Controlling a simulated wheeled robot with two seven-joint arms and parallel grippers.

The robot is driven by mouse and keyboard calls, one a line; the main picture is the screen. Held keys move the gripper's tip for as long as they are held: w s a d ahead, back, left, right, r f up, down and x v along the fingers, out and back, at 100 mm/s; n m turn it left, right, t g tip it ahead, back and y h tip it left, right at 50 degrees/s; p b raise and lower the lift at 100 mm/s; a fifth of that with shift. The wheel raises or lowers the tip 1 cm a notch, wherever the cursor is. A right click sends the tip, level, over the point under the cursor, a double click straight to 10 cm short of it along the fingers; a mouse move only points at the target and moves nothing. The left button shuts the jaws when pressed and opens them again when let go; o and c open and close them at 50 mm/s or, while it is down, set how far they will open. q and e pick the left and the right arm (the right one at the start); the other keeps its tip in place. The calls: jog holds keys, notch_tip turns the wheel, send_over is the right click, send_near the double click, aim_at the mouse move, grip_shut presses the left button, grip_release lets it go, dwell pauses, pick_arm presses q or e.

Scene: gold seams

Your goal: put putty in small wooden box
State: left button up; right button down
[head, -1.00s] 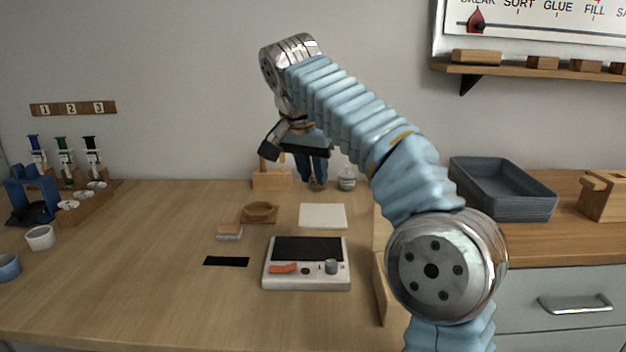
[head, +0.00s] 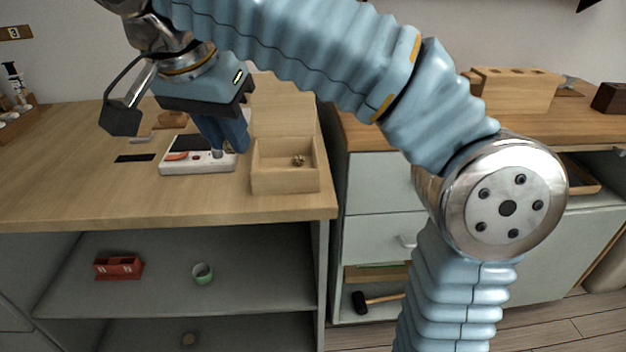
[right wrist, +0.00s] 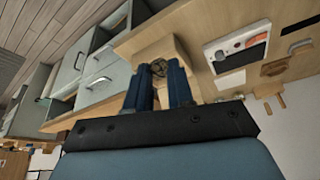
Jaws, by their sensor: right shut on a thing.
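The small wooden box (head: 285,182) stands open at the right front of the worktop, with a small brown lump (head: 298,160) inside. My right gripper (head: 238,148) points down just left of the box in the head view. Its blue fingers are shut on a small dark roundish thing (right wrist: 159,68), seemingly the putty, between the fingertips in the right wrist view. The head view does not show this thing clearly. The box also shows beyond the fingertips in the right wrist view (right wrist: 180,45). My left gripper is not in view.
A white device with a dark panel (head: 200,167) lies left of the box, close to the gripper. A black strip (head: 134,158) lies further left. The worktop's front edge (head: 170,223) is near the box. A shelf below holds a red item (head: 118,267) and a green ring (head: 203,273).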

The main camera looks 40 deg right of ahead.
jog(key=w+d+f+b, duration=0.1)
jog(key=w+d+f, duration=0.1)
jog(key=d+f, duration=0.1)
jog(key=w+d+f+b, duration=0.1)
jog(key=w+d+f, duration=0.1)
jog(key=d, duration=0.1)
jog(key=w+d+f+b, duration=0.1)
jog(key=w+d+f, duration=0.2)
jog(key=d, duration=0.1)
jog(key=shift+w+f, duration=0.1)
jog(key=shift+f, duration=0.2)
jog(key=shift+w+d+f, duration=0.25)
jog(key=shift+f, duration=0.25)
jog(key=x, duration=0.1)
jog(key=b+x, duration=0.1)
jog(key=shift+s+f, duration=0.1)
jog(key=shift+f, duration=0.4)
jog(key=shift+a+f, duration=0.1)
jog(key=shift+f, duration=0.25)
jog(key=shift+f, duration=0.1)
